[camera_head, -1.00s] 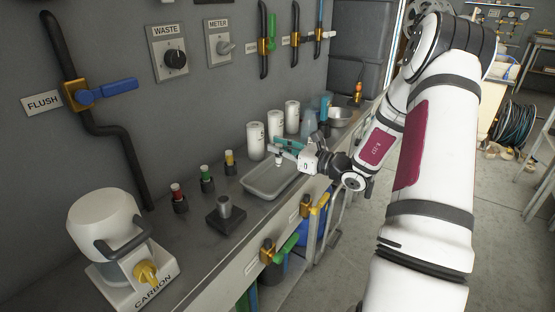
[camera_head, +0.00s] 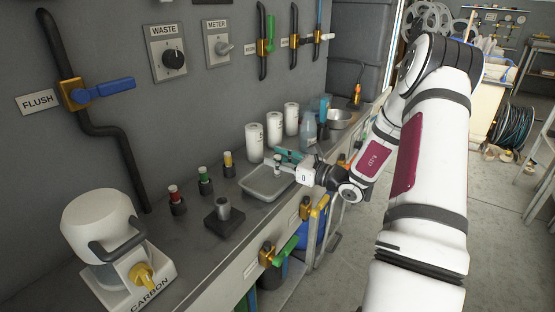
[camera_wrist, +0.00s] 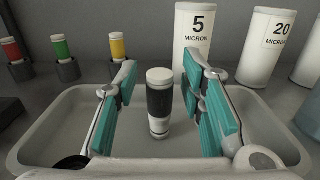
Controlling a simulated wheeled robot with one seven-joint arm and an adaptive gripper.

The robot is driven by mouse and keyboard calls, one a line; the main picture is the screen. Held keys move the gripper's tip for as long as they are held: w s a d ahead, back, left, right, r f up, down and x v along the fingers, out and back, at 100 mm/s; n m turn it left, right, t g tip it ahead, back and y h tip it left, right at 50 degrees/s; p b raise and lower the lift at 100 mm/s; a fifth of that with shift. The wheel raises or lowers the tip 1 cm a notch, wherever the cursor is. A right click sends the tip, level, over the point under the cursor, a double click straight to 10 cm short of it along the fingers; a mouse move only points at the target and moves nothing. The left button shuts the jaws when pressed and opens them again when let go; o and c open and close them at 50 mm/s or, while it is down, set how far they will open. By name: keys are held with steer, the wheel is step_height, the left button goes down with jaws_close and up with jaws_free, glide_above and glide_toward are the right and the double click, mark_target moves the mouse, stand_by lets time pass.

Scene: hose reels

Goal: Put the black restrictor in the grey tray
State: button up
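The black restrictor (camera_wrist: 160,102), a short cylinder with a black middle and pale ends, stands upright inside the grey tray (camera_wrist: 38,131) in the wrist view. My gripper (camera_wrist: 160,95) is open, with a teal-padded finger on each side of it and a visible gap on both sides. In the head view the grey tray (camera_head: 250,187) lies on the bench, and my gripper (camera_head: 284,158) is low over its far part. The restrictor is small there and partly hidden by the fingers.
Red (camera_head: 177,199), green (camera_head: 205,181) and yellow (camera_head: 229,164) capped pieces stand in dark holders left of the tray. White filter cylinders (camera_head: 255,142) stand behind it. A dark block with a grey cylinder (camera_head: 223,208) is nearer. A carbon canister (camera_head: 105,225) stands at the front left.

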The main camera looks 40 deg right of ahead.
steer(key=shift+r, duration=0.2)
steer(key=p+v, duration=0.2)
steer(key=v, duration=1)
steer(key=s+a+r+n+g+y, duration=0.2)
steer(key=a+r+n+g, duration=0.3)
steer(key=a, duration=0.4)
steer(key=s+a+r+n+g+y, duration=0.2)
steer(key=s+a+n+g, duration=0.15)
steer(key=a+n, duration=0.4)
steer(key=s+a+r+n+g+y, duration=0.2)
steer(key=a+r+n+g, duration=0.25)
steer(key=a, duration=0.65)
steer(key=s+a+r+n+g+h, duration=0.1)
steer(key=s+a+n+g+h, duration=0.25)
steer(key=s, duration=0.25)
steer(key=s+a+n+g+h, duration=0.2)
steer(key=s+n, duration=0.2)
steer(key=s, duration=0.2)
steer(key=s+d+r+n+t+h, duration=0.1)
steer(key=s+d+n+t+h, duration=0.1)
steer(key=s+d+n+h, duration=0.2)
steer(key=s+n+h, duration=0.3)
steer(key=s, duration=0.2)
steer(key=shift+d, duration=0.35)
